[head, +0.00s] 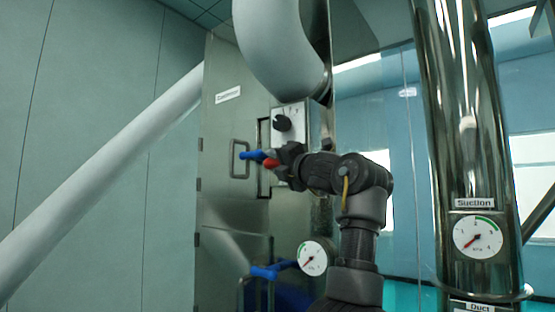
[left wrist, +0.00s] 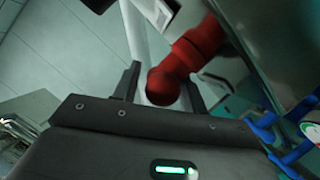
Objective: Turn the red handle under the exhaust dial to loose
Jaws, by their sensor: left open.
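The red handle (head: 271,163) shows as a small red piece at the front of my left gripper in the head view. In the left wrist view the red handle (left wrist: 186,64) is large, with its rounded end between the two fingers. My left gripper (head: 281,160) is open, its fingers (left wrist: 162,90) on either side of that end; I cannot tell whether they touch it. In the head view, the gripper hides part of the panel below a black knob (head: 283,123). No dial readable as exhaust shows. My right gripper is not in view.
A blue handle (head: 252,155) is just left of the red one. Another blue handle (head: 266,272) and a gauge (head: 312,258) are lower. A metal cabinet (head: 222,130) stands behind. A shiny pipe (head: 455,110) with a suction gauge (head: 478,237) is right.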

